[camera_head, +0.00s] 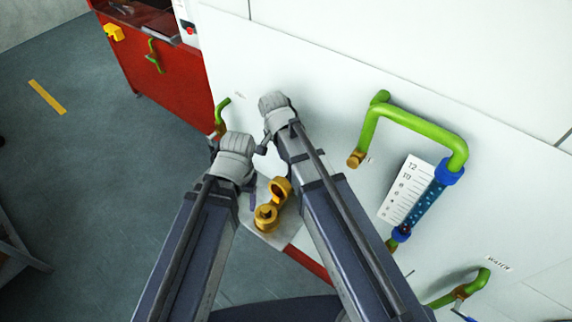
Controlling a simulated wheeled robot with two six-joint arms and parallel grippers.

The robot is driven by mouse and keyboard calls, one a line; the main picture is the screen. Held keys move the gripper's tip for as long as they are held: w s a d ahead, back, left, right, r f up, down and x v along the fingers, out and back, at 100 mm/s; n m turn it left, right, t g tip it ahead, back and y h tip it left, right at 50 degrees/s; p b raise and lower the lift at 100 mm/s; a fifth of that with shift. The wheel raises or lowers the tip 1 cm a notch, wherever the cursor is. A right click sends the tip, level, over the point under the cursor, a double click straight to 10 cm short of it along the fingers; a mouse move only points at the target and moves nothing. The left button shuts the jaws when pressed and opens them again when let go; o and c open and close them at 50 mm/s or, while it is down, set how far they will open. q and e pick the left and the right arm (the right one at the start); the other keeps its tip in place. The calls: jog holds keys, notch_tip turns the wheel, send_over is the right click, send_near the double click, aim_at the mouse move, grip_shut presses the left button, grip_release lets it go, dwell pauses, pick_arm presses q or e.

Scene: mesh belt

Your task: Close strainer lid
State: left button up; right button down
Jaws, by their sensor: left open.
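A brass strainer fitting (266,217) sits at the lower edge of the white panel, between my two forearms. A second brass piece with a round opening (280,188), which looks like its lid, stands just above and right of it, tilted away from the opening. My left gripper (239,150) is at the end of the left arm, above and left of the brass parts, apart from them and open. Its fingers are mostly hidden behind the wrist. My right gripper (277,116) is above the brass parts, near the white panel; its fingers are hidden.
A green pipe loop (415,118) and a blue sight tube (420,205) with a white scale (405,190) stand on the white panel at right. A small green handle (221,112) is close to my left wrist. A red cabinet (165,75) stands at upper left. Grey floor lies open at left.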

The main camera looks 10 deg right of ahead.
aim_at(287, 176)
jog(key=shift+f, duration=0.15)
jog(key=f+b, duration=0.6)
jog(key=w+d+f+b, duration=0.1)
jog(key=f+b, duration=0.2)
jog(key=b, duration=0.1)
jog(key=shift+w+f, duration=0.1)
jog(key=shift+f, duration=0.25)
jog(key=shift+s+a+r+t+h, duration=0.15)
jog(key=shift+s+r+t+h, duration=0.05)
jog(key=shift+s+t+h, duration=0.1)
